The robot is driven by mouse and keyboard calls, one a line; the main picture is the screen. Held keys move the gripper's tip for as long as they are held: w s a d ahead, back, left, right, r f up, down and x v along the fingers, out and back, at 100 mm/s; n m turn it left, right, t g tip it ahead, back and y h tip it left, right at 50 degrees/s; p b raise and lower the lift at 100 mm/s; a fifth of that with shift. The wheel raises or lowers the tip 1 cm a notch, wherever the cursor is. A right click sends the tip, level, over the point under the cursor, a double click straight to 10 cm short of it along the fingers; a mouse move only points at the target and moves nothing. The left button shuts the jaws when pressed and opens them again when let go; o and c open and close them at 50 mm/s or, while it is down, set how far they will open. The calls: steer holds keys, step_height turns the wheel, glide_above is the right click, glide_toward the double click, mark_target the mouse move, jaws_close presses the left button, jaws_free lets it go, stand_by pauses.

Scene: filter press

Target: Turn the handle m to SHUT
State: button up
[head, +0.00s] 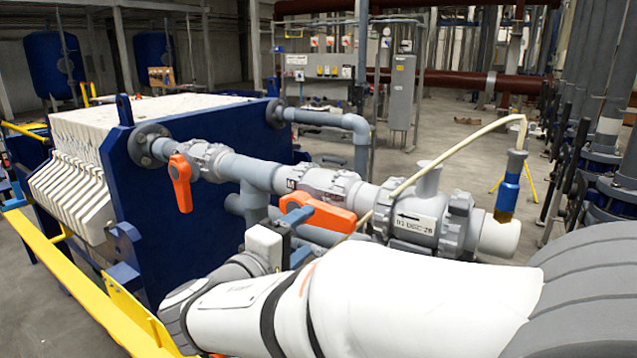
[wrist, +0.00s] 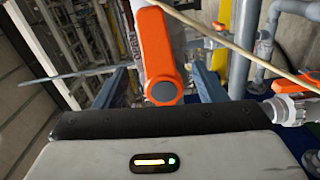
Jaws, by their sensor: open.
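Two orange valve handles show on the grey pipe in the head view. The nearer one (head: 325,216) lies roughly along the pipe, by a valve body with a small dark mark I cannot read surely; I take it as handle m. The other handle (head: 181,183) hangs down at the left. My gripper (head: 303,234) is open at the nearer handle, its blue fingers partly over it. In the wrist view the handle (wrist: 157,55) stands between the two fingers of my gripper (wrist: 158,76), with gaps on both sides. I cannot tell whether anything touches.
A blue press plate (head: 220,190) stands behind the pipe. A cream hose (head: 450,145) arches over the pipe and crosses the wrist view. A check valve with a label (head: 415,223) is at the right. A yellow rail (head: 85,280) runs at the left.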

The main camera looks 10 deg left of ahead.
mark_target(322, 219)
steer(key=shift+n, duration=0.5)
steer(key=b+x, duration=0.1)
steer(key=x, duration=0.5)
steer(key=shift+d, duration=0.15)
steer(key=shift+w+d+r, duration=0.2)
steer(key=shift+w+d, duration=0.05)
steer(key=shift+w, duration=0.45)
